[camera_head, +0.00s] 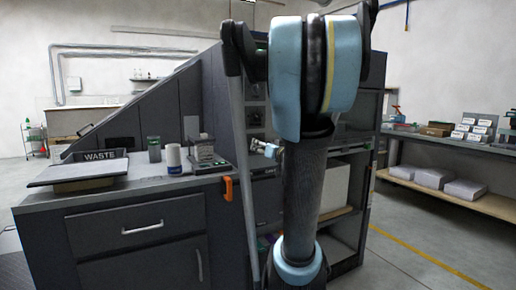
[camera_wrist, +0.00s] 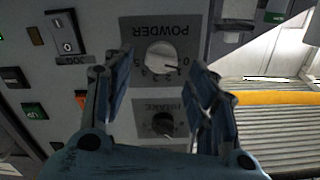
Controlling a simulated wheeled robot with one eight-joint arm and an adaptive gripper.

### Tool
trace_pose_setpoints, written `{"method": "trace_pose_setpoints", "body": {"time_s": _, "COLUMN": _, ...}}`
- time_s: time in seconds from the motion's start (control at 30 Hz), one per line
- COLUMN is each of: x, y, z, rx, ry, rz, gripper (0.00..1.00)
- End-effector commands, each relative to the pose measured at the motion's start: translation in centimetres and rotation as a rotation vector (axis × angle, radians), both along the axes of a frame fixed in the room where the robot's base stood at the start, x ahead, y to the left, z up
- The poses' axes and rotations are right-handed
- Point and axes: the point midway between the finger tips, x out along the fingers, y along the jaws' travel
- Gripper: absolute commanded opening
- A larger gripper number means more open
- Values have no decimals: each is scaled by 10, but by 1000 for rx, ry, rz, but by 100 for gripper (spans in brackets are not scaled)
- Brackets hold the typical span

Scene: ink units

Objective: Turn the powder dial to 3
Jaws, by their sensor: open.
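The powder dial (camera_wrist: 161,56) is a pale round knob on a grey plate labelled POWDER in the wrist view. Small numbers run around its lower side. A dark mark on the knob points toward its lower right, but the exact number is too small to read surely. My gripper (camera_wrist: 160,60) is open, its two blue-and-black fingers on either side of the knob in the picture. I cannot tell whether they touch it. In the head view my gripper (camera_head: 268,150) is small and partly hidden behind my arm, near the dark panel.
A second plate with a dark knob (camera_wrist: 163,124) sits below the powder dial. A switch (camera_wrist: 66,34) and several small lit buttons are to the left. The counter (camera_head: 135,187) holds a WASTE tray (camera_head: 75,178), a white cup (camera_head: 173,157) and a small device (camera_head: 205,160).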

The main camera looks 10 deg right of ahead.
Motion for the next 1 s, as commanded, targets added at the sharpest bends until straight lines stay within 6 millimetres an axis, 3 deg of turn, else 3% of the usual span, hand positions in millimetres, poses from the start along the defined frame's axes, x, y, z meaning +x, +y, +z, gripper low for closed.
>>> {"method": "trace_pose_setpoints", "body": {"time_s": 0.3, "x": 27, "y": 9, "z": 0, "rx": 0, "ry": 0, "rz": 1, "gripper": 53}}
{"method": "trace_pose_setpoints", "body": {"time_s": 0.73, "x": 32, "y": 11, "z": 0, "rx": 0, "ry": 0, "rz": 0, "gripper": 53}}
{"method": "trace_pose_setpoints", "body": {"time_s": 0.93, "x": 32, "y": 11, "z": 0, "rx": 0, "ry": 0, "rz": 0, "gripper": 10}}
{"method": "trace_pose_setpoints", "body": {"time_s": 1.0, "x": 32, "y": 11, "z": 0, "rx": 0, "ry": 0, "rz": 0, "gripper": 9}}
